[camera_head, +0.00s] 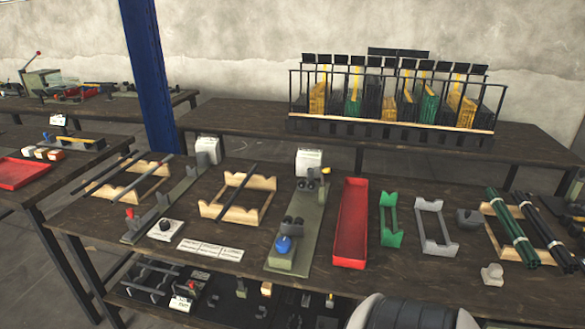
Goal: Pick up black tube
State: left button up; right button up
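A single dark tube (236,190) lies across a wooden cradle (258,212) left of the middle of the workbench. Two more dark tubes lie across another wooden cradle (98,194) at the bench's left end; one of them is the tube (147,176) on the right. At the right end, a bundle of black tubes (545,232) lies beside a bundle of green tubes (513,228) on a wooden cradle (492,232). Neither of my grippers is in view.
A green-grey press (297,235) with a blue knob, a red tray (351,222), a green bracket (390,218) and a grey bracket (433,227) stand mid-bench. A rack (390,125) stands on the rear table. A blue post (150,75) rises behind the bench.

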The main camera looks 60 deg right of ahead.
aim_at(221, 214)
jog(key=i+l+z, duration=0.15)
jog(key=l+z, duration=0.15)
jog(key=z, duration=0.2)
jog(key=i+l+z, duration=0.2)
jog(key=z, duration=0.25)
jog(key=i+l+z, duration=0.2)
jog(key=z, duration=0.3)
jog(key=i, duration=0.2)
jog(key=j+z, duration=0.8)
jog(key=z, duration=0.15)
jog(key=j+z, duration=0.5)
jog(key=l, duration=0.1)
